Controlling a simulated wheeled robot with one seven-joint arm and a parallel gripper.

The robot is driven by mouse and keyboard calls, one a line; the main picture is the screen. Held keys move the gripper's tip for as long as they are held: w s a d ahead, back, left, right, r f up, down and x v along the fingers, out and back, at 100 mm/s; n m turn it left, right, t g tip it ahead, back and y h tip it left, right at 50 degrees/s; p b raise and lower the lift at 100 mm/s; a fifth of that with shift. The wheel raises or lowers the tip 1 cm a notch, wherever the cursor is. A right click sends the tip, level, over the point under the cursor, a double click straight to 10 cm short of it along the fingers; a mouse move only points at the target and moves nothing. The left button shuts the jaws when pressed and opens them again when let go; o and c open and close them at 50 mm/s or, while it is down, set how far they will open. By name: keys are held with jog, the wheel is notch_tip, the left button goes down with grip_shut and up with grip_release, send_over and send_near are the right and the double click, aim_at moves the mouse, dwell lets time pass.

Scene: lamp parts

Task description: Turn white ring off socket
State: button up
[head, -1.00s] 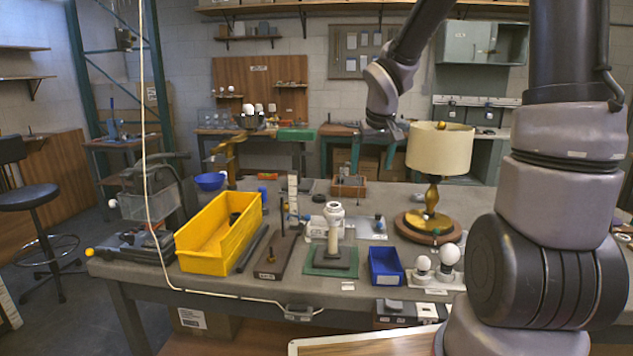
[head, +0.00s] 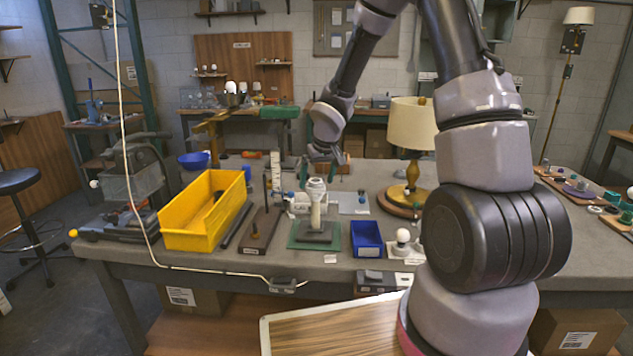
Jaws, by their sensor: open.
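The white socket (head: 316,191) stands upright on a pale post above a dark base on a green mat (head: 293,243), near the middle of the bench. The white ring seems to be part of this white top; I cannot make out its edge at this size. My gripper (head: 322,156) is open and points down, above and behind the socket in the picture, apart from it. Nothing shows between its fingers.
A yellow bin (head: 172,228) stands to the left and a blue bin (head: 366,240) to the right of the mat. A lamp with a cream shade (head: 409,125) stands at the back right. White bulbs (head: 403,236) sit at the front right. A cord (head: 128,150) hangs at the left.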

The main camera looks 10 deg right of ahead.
jog(key=shift+w+f, duration=0.2)
jog(key=shift+f, duration=0.35)
jog(key=c, duration=1.5)
jog(key=n, duration=0.1)
jog(key=n+y, duration=0.1)
jog(key=n, duration=0.1)
jog(key=shift+d+g, duration=0.2)
jog(key=shift+g, duration=0.1)
jog(key=shift+c, duration=0.2)
jog(key=shift+w+r+n+g+y, duration=0.1)
jog(key=shift+n+g+y, duration=0.45)
jog(key=shift+n, duration=1.35)
jog(key=shift+w+d+n+y, duration=0.15)
jog(key=shift+n+y, duration=0.3)
jog(key=shift+n, duration=0.45)
jog(key=n+g, duration=0.1)
jog(key=n, duration=0.1)
jog(key=n+g, duration=0.1)
jog(key=n, duration=0.2)
jog(key=shift+y, duration=0.4)
